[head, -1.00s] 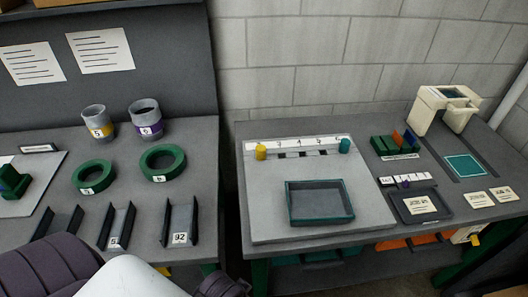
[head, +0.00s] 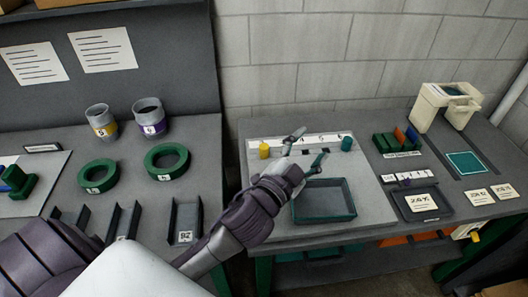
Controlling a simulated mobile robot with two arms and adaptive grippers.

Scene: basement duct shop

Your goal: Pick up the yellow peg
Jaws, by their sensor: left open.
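The yellow peg (head: 264,151) stands upright at the left end of the white numbered strip on the grey board (head: 372,205). A green peg (head: 346,144) stands at the strip's right end. My left gripper (head: 307,149) is open and empty, over the strip between the two pegs, to the right of the yellow peg and apart from it. My left arm hides part of the strip and the near left of the board. My right gripper is not in view.
A dark green-rimmed tray (head: 325,217) lies on the board just below the gripper. Green rings (head: 167,160), cups (head: 149,118) and channel pieces (head: 185,221) are on the left bench. Card racks (head: 396,143) and a cream device (head: 446,105) stand at right.

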